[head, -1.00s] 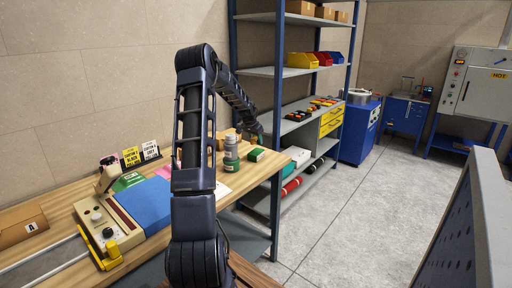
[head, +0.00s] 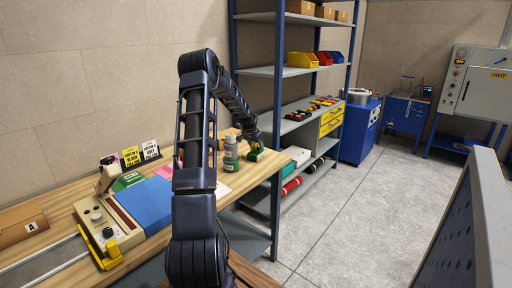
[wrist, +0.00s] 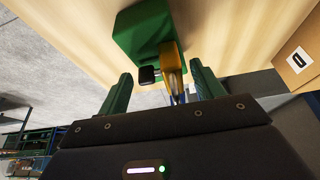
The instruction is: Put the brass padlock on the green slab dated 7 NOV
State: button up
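A brass-yellow piece, which looks like the padlock (wrist: 171,60), shows in the wrist view against a green block (wrist: 142,28); I cannot tell if they touch. My gripper (wrist: 162,88) is open, its two green fingers on either side of the yellow piece with gaps visible. In the head view my gripper (head: 254,146) is right at the green block (head: 256,155) near the bench's right end. A green slab (head: 128,181) with pale writing lies on the bench near the blue slab (head: 147,201); its date is too small to read.
A grey-green bottle (head: 231,154) stands close left of my gripper. A cardboard box marked D (wrist: 297,62) is at the right of the wrist view. Black and yellow signs (head: 131,156) stand behind the slabs. A press-like device (head: 104,225) sits at front left.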

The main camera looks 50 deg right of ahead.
notch_tip(320, 180, up, 10)
jog(key=a, duration=0.1)
jog(key=w+a+r+n+t+y, duration=0.1)
jog(key=w+a+r+n, duration=0.3)
jog(key=a, duration=0.8)
jog(key=w+a+r+t, duration=0.1)
jog(key=w+a+r, duration=0.2)
jog(key=a+r, duration=0.6)
jog(key=s+a+r+n+t+y, duration=0.1)
jog(key=a+r+n, duration=0.1)
jog(key=a, duration=0.9)
jog(key=s+a+r+n+t+y, duration=0.1)
jog(key=s+a+n, duration=0.1)
jog(key=a, duration=0.8)
jog(key=s+a+r+n, duration=0.15)
jog(key=s+a, duration=0.25)
jog(key=a, duration=0.4)
jog(key=s+a+r+n, duration=0.1)
jog(key=s+a+n, duration=0.2)
jog(key=a, duration=0.6)
jog(key=s+a+f+n, duration=0.2)
jog(key=s+a, duration=0.4)
jog(key=s, duration=0.1)
jog(key=s+a+f+n+y, duration=0.1)
jog(key=s+a+f+n, duration=0.1)
jog(key=s+a, duration=0.4)
jog(key=shift+s+f+n+t+y, duration=0.15)
jog(key=shift+s+n+t+y, duration=0.15)
jog(key=shift+s+n, duration=0.35)
jog(key=shift+w, duration=0.1)
